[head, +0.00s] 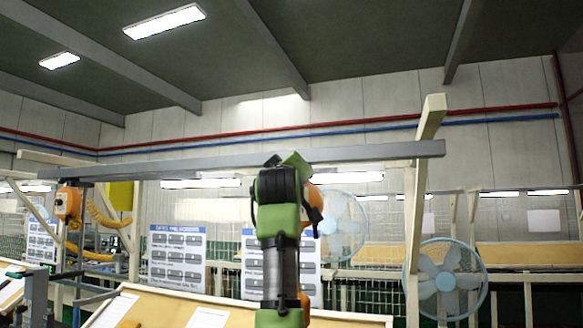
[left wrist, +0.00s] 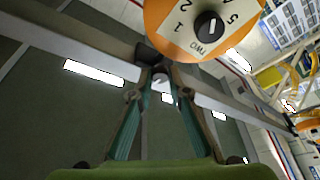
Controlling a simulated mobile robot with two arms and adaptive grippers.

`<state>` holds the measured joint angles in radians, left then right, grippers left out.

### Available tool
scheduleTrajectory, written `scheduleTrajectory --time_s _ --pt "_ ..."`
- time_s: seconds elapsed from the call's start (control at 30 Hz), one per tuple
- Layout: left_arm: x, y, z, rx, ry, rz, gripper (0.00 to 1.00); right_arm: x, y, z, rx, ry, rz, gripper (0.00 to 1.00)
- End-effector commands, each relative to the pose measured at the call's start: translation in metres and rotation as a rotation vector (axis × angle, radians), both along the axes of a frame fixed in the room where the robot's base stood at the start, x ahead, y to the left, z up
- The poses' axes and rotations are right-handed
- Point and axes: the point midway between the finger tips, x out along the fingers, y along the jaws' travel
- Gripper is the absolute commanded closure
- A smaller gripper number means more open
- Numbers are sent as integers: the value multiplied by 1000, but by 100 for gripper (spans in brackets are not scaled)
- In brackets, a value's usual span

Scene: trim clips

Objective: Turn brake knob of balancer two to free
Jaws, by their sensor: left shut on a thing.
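My left arm rises in the middle of the head view, and its gripper (head: 285,162) is up at the grey overhead rail. An orange balancer (head: 314,204) is mostly hidden behind this arm. In the left wrist view the orange balancer (left wrist: 175,32) is close, with a black dial (left wrist: 208,25) and printed numbers on its face. The left gripper (left wrist: 160,70) has its fingertips together on a small greyish part at the balancer's lower edge, which looks like the brake knob (left wrist: 160,75). The fingers cover much of it, so its setting cannot be read. My right gripper is not in view.
The grey rail (head: 375,151) crosses above the work area on wooden posts (head: 415,225). Another orange balancer (head: 69,203) with a yellow coiled hose hangs at the left. Blue fans (head: 447,281), sign boards (head: 177,262) and a sloped wooden bench (head: 150,306) stand around.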

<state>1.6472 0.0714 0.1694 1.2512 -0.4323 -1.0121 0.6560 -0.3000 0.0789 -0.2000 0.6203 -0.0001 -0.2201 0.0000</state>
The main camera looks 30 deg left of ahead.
Motion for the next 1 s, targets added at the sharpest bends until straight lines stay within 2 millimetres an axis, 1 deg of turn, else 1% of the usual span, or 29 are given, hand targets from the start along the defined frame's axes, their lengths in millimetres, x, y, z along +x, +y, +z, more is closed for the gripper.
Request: scheduleTrajectory --time_s 0.03,0.3,0.8,0.83,0.87,1.0 --pt "0 -1 3 -22 -8 -2 100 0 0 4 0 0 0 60" --pt "0 -1 2 -97 -26 -1 100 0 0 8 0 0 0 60" --pt "0 -1 2 -112 -30 -1 100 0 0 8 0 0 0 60" --pt "0 -1 2 -111 -30 -1 76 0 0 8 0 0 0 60" --pt "0 -1 2 -111 -30 -1 68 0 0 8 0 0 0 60" --pt "0 -1 1 -110 -29 0 67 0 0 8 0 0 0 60"
